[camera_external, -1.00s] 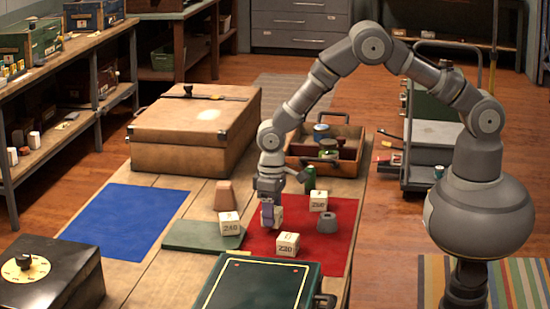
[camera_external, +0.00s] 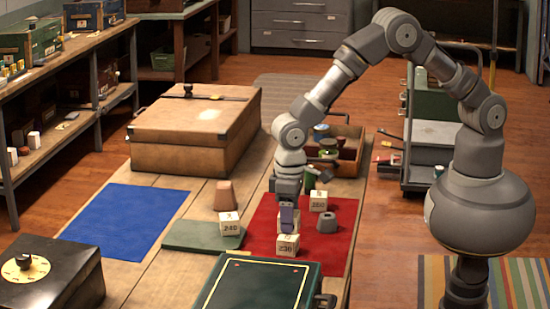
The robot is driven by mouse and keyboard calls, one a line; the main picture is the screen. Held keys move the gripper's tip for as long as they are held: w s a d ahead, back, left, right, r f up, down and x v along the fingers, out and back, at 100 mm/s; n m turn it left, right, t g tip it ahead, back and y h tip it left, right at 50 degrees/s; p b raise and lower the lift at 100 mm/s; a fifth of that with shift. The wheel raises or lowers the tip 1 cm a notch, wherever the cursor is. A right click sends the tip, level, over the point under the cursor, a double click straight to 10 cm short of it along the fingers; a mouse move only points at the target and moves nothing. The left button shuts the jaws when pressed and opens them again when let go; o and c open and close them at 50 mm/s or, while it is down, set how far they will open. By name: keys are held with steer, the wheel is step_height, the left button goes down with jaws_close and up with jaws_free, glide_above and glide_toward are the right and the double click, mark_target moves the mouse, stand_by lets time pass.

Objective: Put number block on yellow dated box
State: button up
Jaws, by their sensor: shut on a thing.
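White number blocks stand on the table. One (camera_external: 229,223), seemingly marked 240, is on the green mat. Another (camera_external: 319,204) is at the back of the red mat. A third (camera_external: 287,244) is at its front. My gripper (camera_external: 288,222) points down over the red mat, shut on a pale number block mostly hidden by its fingers, just above or behind the front block. I cannot tell whether they touch. No box is clearly a yellow dated one. A black box (camera_external: 75,278) with a yellow dial (camera_external: 24,268) is at front left.
A dark green case (camera_external: 262,287) with yellow trim is at the front. A blue mat (camera_external: 125,221) lies clear at left. A large brown case (camera_external: 195,135), an open wooden tray (camera_external: 350,140), a clay-coloured tapered piece (camera_external: 225,194) and a grey piece (camera_external: 327,222) stand around.

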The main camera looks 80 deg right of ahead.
steer(key=w+a, duration=0.2)
steer(key=w, duration=0.1)
steer(key=w+a+f+b, duration=0.1)
steer(key=w+a, duration=0.1)
steer(key=w, duration=0.2)
steer(key=w+a+b, duration=0.1)
steer(key=w+a, duration=0.1)
steer(key=w, duration=0.2)
steer(key=shift+f, duration=0.2)
steer(key=shift+w+a+f+b, duration=0.1)
steer(key=shift+f+b, duration=0.85)
steer(key=shift+f, duration=0.8)
steer(key=shift+f, duration=0.15)
steer(key=o, duration=1)
